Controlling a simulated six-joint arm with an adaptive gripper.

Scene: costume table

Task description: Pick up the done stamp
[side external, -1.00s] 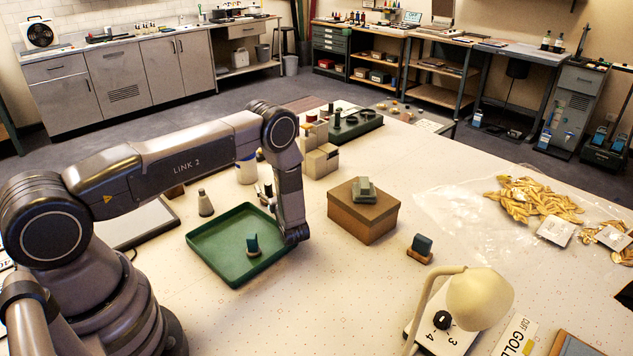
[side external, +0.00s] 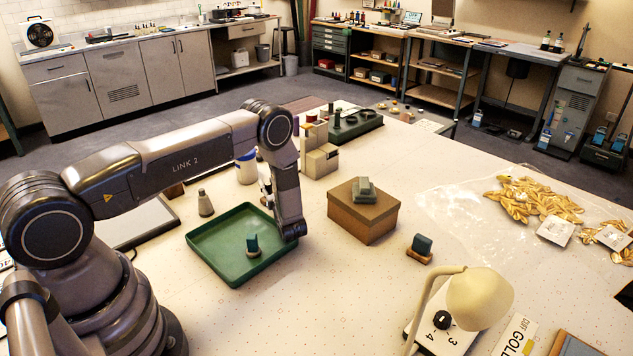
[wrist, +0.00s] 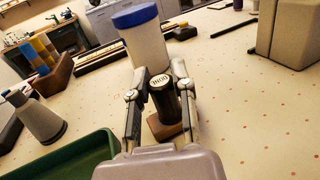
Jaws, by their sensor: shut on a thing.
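The done stamp (wrist: 161,96) is a black cylinder with pale lettering on its round top, seen in the wrist view. My gripper (wrist: 158,80) is shut on it, with one finger on each side. A brown wooden block (wrist: 167,128) shows just below the stamp. I cannot tell whether the stamp still touches this block. In the side view the stamp and fingers are mostly hidden by my arm, beyond the right back corner of the green tray (side external: 203,248).
A white tub with a blue lid (wrist: 140,35) stands just behind the stamp. A grey conical weight (side external: 205,204) is to the left. Beige blocks (side external: 318,162) and a brown box (side external: 362,220) stand to the right.

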